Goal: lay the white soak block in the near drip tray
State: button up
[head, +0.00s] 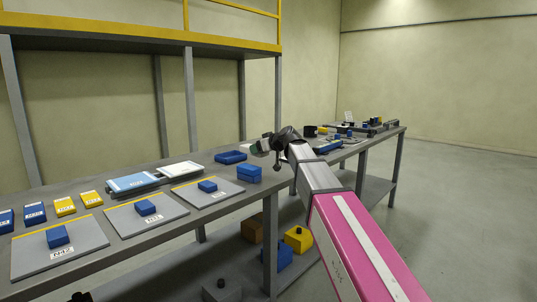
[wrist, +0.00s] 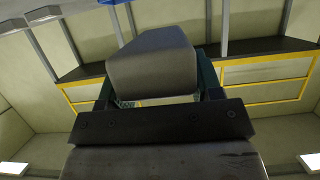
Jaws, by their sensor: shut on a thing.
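My gripper (head: 262,147) is held above the bench, near its middle, in the head view. In the wrist view its two dark green fingers (wrist: 157,88) are shut on a pale block (wrist: 152,62), which looks grey in shadow and fits the white soak block. In the head view the block is small and mostly hidden by the gripper. Two shallow, tray-like things lie on the bench at the left, one with a blue top (head: 132,183) and one with a white top (head: 181,169). I cannot tell for sure which thing is the near drip tray.
Grey plates (head: 85,260) with blue blocks line the bench's front edge. Stacked blue blocks (head: 249,173) and a flat blue piece (head: 231,157) lie near my gripper. A dark cup (head: 310,131) stands farther along. Yellow-railed shelving (head: 150,37) rises behind.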

jog(key=shift+s+a+r, duration=0.1)
jog(key=shift+s+r, duration=0.05)
jog(key=shift+s, duration=0.05)
jog(key=w+d+f+m+t+h, duration=0.1)
jog(key=d+m+t+h, duration=0.3)
jog(key=d, duration=1.3)
jog(key=w+d+f+m+t+h, duration=0.1)
jog(key=d+m+h, duration=0.55)
jog(key=d, duration=0.95)
jog(key=a+n+g+y, duration=0.1)
jog(key=a+n+y, duration=0.2)
jog(key=a, duration=0.8)
jog(key=s+a+r+n+g+y, duration=0.1)
jog(key=a+n+y, duration=0.3)
jog(key=a, duration=0.7)
jog(key=s+a+r+n+g+y, duration=0.1)
jog(key=a+n+g+y, duration=0.2)
jog(key=a, duration=0.8)
jog(key=shift+s+a+r+n+y, duration=0.15)
jog(key=shift+a+n+y, duration=0.1)
jog(key=shift+a+n, duration=0.1)
jog(key=shift+d, duration=0.1)
send_over(280, 174)
notch_tip(280, 174, down, 7)
jog(key=shift+r, duration=0.1)
jog(key=shift+f, duration=1.9)
